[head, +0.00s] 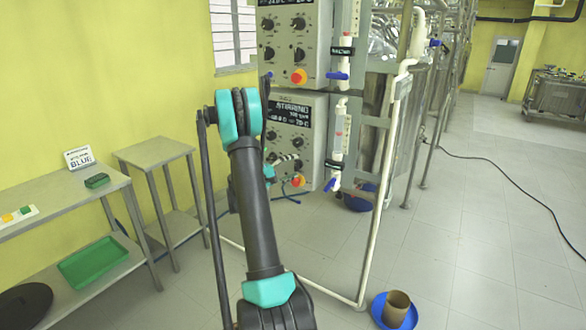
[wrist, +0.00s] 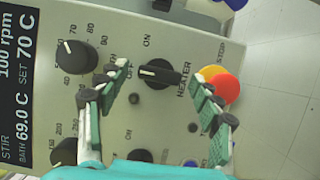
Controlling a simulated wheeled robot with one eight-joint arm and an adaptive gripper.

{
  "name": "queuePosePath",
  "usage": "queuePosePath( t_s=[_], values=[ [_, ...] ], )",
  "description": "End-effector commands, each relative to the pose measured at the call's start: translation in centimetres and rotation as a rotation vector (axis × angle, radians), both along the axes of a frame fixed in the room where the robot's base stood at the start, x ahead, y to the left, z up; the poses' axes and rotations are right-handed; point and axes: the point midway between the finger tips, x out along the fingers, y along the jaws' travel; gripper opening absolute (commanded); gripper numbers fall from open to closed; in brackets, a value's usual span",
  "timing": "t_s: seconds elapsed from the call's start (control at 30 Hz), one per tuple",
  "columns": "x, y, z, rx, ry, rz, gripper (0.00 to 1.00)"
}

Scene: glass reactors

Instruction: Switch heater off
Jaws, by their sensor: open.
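The heater switch (wrist: 160,74) is a black rotary knob on a cream control panel (wrist: 190,40), centred in the wrist view. HEATER is printed beside it and ON above it. A pale line on the knob runs roughly across the picture. My gripper (wrist: 161,84) is open, with one green-padded finger on each side of the knob. I cannot tell whether the fingers touch it. In the head view my gripper (head: 291,160) is at the lower control panel (head: 315,110), partly hidden by my arm.
A red stop button on a yellow base (wrist: 224,88) sits close by the right finger. A temperature dial (wrist: 76,56) is left of the knob. The display (wrist: 17,90) reads bath 69.0 C, set 70 C. A white pipe frame (head: 385,180) stands right of the panels.

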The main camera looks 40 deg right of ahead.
Motion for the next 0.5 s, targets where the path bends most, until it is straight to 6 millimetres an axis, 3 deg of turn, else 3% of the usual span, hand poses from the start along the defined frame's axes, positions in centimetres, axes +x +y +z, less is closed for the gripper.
queuePosePath(
  t_s=[0.5],
  values=[
    [0.1, 9.4, -0.1, 0.0, 0.0, 0.004, 0.66]
  ],
)
